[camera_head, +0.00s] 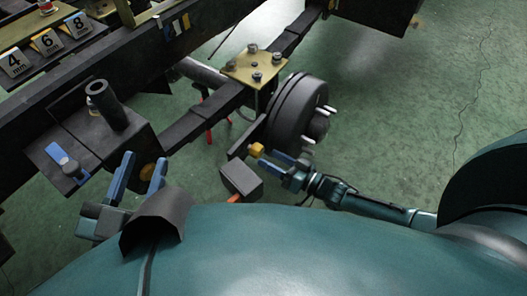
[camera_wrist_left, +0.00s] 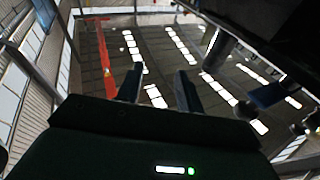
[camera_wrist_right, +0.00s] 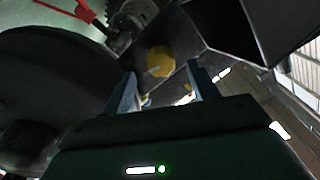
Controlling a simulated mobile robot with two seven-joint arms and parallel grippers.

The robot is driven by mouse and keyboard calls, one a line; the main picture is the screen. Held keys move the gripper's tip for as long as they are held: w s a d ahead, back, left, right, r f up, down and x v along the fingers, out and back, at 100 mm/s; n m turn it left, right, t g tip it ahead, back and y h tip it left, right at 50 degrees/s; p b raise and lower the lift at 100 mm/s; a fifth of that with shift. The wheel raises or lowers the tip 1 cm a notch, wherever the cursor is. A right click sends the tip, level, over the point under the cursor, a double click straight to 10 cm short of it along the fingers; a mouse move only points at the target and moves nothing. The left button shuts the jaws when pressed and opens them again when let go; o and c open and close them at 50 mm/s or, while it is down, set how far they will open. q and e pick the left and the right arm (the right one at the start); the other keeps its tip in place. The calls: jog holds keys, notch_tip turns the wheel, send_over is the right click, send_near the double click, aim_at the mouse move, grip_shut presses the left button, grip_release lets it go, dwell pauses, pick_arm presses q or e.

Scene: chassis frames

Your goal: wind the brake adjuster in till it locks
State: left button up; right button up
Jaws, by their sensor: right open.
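The brake adjuster appears to be a yellow knob (camera_head: 256,150) on a dark bracket beside the brake drum (camera_head: 298,105). In the right wrist view the yellow knob (camera_wrist_right: 160,61) sits just beyond and between the fingertips, with a pale slot or mark on its face. My right gripper (camera_head: 268,160) is open, pointing at the knob; whether it touches is unclear. In the right wrist view its fingers (camera_wrist_right: 162,85) are apart with nothing between them. My left gripper (camera_head: 141,163) is open and empty, fingers raised near the left frame rail; its fingers (camera_wrist_left: 158,78) also show apart in the left wrist view.
A dark box (camera_head: 240,181) with an orange tip hangs left of my right gripper. A brass plate (camera_head: 254,66) with bolts tops the axle arm. Green floor at right is clear.

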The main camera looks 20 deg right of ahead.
aim_at(261, 152)
pick_arm(q)
jog(key=shift+a+f+y+p, duration=0.3)
jog(key=shift+a+p, duration=0.05)
jog(key=shift+p, duration=0.45)
pick_arm(e)
jog(key=v, duration=0.9)
jog(key=w+a+n+b, duration=0.1)
jog(key=w+a+n, duration=0.1)
jog(key=w, duration=0.1)
jog(key=w+a+n+b, duration=0.1)
jog(key=w+a+n, duration=0.1)
jog(key=w, duration=0.1)
jog(key=w+a+n+b, duration=0.1)
jog(key=w+a+n, duration=0.1)
jog(key=w+a, duration=0.1)
jog(key=shift+w+a+r, duration=0.1)
jog(key=shift+w+r, duration=0.1)
jog(key=shift+r, duration=0.05)
pick_arm(q)
jog(key=shift+d+r+h, duration=0.15)
jog(key=shift+d+h, duration=0.25)
jog(key=shift+h, duration=0.1)
pick_arm(e)
jog(key=shift+w+a, duration=0.35)
jog(key=shift+w, duration=0.1)
jog(key=shift+c, duration=0.5)
jog(key=c, duration=0.9)
